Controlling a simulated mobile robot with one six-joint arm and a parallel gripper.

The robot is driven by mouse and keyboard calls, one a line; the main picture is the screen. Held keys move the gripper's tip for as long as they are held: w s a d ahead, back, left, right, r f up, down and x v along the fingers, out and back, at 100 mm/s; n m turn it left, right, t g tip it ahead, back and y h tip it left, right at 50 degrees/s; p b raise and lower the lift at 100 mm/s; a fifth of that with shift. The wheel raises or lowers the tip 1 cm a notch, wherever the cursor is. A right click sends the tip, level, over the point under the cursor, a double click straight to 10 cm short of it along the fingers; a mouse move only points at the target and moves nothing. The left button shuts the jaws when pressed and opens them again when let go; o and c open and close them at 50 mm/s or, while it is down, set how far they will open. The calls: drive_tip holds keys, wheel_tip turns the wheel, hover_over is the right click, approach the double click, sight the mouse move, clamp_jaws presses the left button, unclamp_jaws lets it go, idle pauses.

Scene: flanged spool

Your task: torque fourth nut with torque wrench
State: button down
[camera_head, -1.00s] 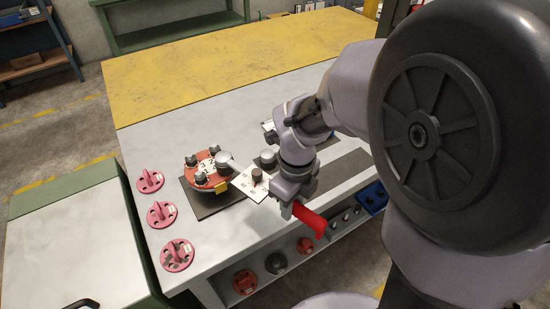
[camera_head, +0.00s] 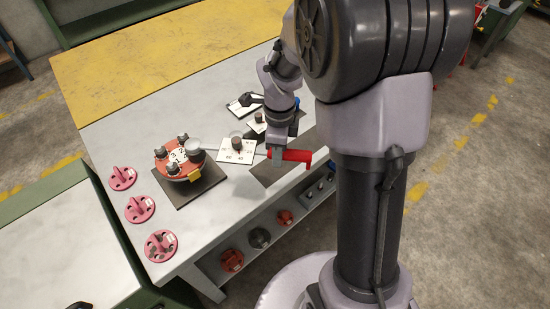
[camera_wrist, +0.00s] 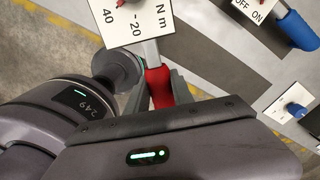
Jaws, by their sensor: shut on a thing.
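The red flanged spool (camera_head: 181,172) sits on a dark square plate on the bench, with a yellow tag at its front. Dark studs with nuts (camera_head: 161,153) stand around its top. My gripper (camera_head: 277,154) is shut on the red handle (camera_head: 297,155) of the torque wrench, right of the spool. The wrench's white scale plate (camera_head: 237,151) lies between, and its round grey head (camera_head: 194,145) is over the spool's right side, hiding the nut there. In the wrist view the red handle (camera_wrist: 159,88) is between the fingers, below the scale plate (camera_wrist: 128,25).
Another tool with a white card (camera_head: 257,122) lies behind my gripper. A blue-handled tool with an OFF/ON card (camera_wrist: 297,30) shows in the wrist view. Several pink flanged parts (camera_head: 139,208) line the left bench edge. Red parts (camera_head: 232,260) sit on the shelf below.

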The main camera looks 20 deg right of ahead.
drive_tip(key=shift+a, duration=0.1)
wheel_tip(320, 180, up, 6)
drive_tip(key=s+a+m+p, duration=0.1)
drive_tip(key=p, duration=0.2)
drive_tip(key=shift+s, duration=0.25)
idle(0.5)
